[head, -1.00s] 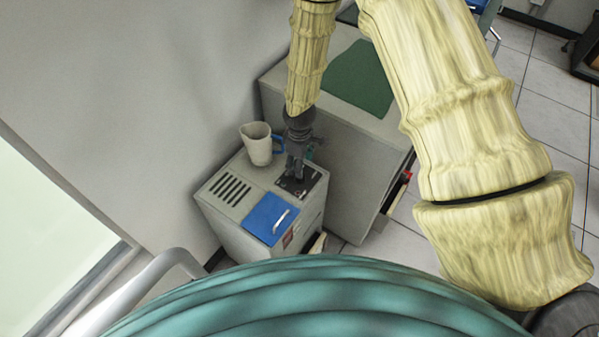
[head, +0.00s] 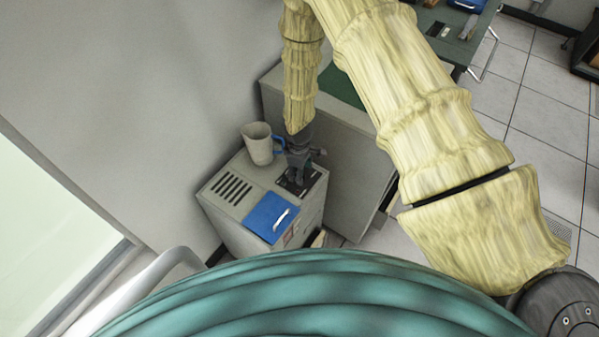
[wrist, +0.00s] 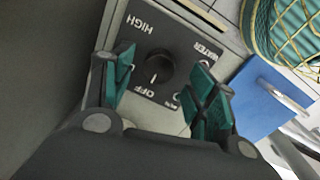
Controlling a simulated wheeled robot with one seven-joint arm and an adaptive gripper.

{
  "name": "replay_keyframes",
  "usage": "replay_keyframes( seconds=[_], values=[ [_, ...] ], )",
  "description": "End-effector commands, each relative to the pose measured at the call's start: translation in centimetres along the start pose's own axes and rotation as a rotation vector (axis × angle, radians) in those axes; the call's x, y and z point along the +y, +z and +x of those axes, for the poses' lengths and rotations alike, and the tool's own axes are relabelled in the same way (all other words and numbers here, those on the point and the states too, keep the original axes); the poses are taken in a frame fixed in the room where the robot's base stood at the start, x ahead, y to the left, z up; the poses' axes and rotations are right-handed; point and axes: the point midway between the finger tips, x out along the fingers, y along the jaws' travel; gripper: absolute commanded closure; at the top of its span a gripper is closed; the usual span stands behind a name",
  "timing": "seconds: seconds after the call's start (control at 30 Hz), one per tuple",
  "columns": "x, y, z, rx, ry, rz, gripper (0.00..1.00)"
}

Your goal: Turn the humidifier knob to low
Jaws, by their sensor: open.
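The humidifier (head: 222,208) is a grey box with a slotted vent and a blue lid (head: 270,216), standing against the wall in the head view. Its black control panel (head: 312,186) is on the top, partly hidden by my gripper (head: 297,177). In the wrist view, the round black knob (wrist: 156,66) sits on the panel, with a white pointer mark on the side towards OFF. HIGH and WATER are also readable; another label is partly covered by a finger. My gripper (wrist: 164,75) is open, its teal fingers on either side of the knob. Contact cannot be told.
A pale mug (head: 258,146) with a blue handle stands at the back of the humidifier top, close to my gripper. A grey cabinet (head: 350,170) with a green top stands just right of the humidifier. Tiled floor (head: 545,130) is open at the far right.

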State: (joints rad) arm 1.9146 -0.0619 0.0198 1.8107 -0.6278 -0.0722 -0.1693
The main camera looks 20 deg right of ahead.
Motion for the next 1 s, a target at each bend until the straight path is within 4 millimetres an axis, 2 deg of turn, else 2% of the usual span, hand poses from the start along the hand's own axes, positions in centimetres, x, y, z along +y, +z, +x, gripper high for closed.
replay_keyframes(
  seconds=[0.3, 0.67, 0.77, 0.93, 1.0],
  values=[
    [0.0, -0.1, 2.1, 0.001, 0.001, 0.001, 0.43],
    [0.0, -0.1, 2.4, 0.001, 0.001, 0.001, 0.43],
    [0.0, -0.1, 2.4, 0.001, 0.001, 0.000, 0.57],
    [0.0, -0.1, 2.4, 0.001, 0.000, 0.000, 0.88],
    [0.0, -0.1, 2.4, 0.001, 0.000, 0.000, 0.88]
  ],
)
